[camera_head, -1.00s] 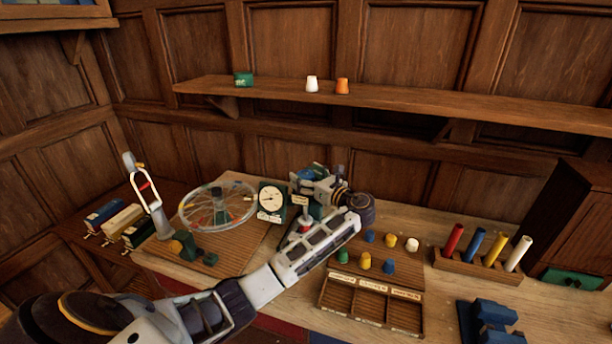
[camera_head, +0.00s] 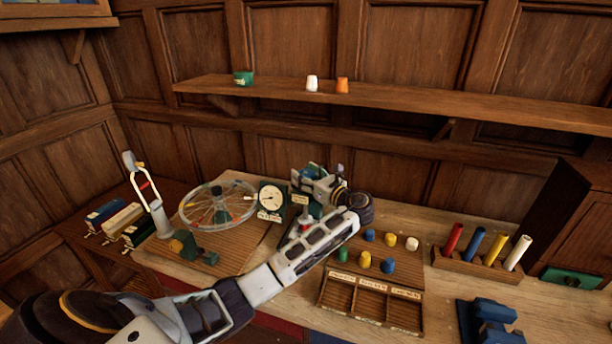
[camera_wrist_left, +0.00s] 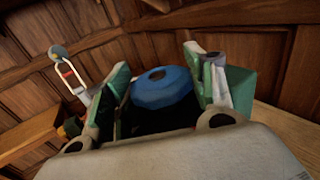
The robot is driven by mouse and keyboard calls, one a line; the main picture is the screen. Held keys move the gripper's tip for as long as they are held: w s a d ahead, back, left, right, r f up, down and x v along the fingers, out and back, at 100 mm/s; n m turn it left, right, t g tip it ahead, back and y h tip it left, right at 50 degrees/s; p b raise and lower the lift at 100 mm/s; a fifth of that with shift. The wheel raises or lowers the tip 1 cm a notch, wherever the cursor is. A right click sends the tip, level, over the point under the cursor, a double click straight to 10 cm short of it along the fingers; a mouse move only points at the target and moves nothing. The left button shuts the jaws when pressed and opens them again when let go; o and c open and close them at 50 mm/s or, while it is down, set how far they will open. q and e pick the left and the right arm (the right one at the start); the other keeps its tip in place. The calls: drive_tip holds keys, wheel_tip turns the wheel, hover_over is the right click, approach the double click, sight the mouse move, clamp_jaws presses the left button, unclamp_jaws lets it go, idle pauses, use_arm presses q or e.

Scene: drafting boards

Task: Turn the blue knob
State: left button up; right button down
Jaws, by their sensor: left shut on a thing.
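The blue knob (camera_wrist_left: 162,88) is a round, faceted cap with a dark spot in its middle. It sits between the two fingers of my left gripper (camera_wrist_left: 160,95) in the left wrist view, and the gripper is shut on it. A green block (camera_wrist_left: 241,92) shows just behind the right-hand finger. In the head view my left gripper (camera_head: 312,182) is at the back of the bench, right of a white-faced dial (camera_head: 271,198), and largely hides the knob. My right gripper is not in view.
A spoked wheel (camera_head: 218,204) stands left of the dial. Several coloured pegs (camera_head: 389,239) and a divided wooden tray (camera_head: 371,300) lie right of my forearm. A rack of coloured tubes (camera_head: 484,262) is farther right. A shelf (camera_head: 430,100) runs along the wall above.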

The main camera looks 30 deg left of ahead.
use_arm(q)
drive_tip(key=shift+m+t+h+p, duration=0.7)
drive_tip(key=shift+m+t+p, duration=0.65)
drive_tip(key=shift+t, duration=0.45)
drive_tip(key=shift+s+m+t+h+p, duration=0.1)
drive_tip(key=shift+m+t+h+p, duration=0.5)
drive_tip(key=shift+m+t+h, duration=0.5)
drive_tip(key=shift+a+m+t+h, duration=0.1)
drive_tip(key=shift+m+t+h, duration=2.65)
drive_tip(key=shift+h, duration=0.55)
drive_tip(key=shift+m+t+h+b, duration=0.15)
drive_tip(key=shift+m+t+h, duration=0.25)
drive_tip(key=shift+m+h, duration=0.7)
drive_tip(key=shift+m+t+h+b, duration=0.15)
drive_tip(key=shift+m+t+h, duration=0.3)
drive_tip(key=shift+h, duration=1.15)
drive_tip(key=shift+m+h, duration=0.35)
drive_tip(key=shift+h, duration=0.15)
drive_tip(key=o, duration=1)
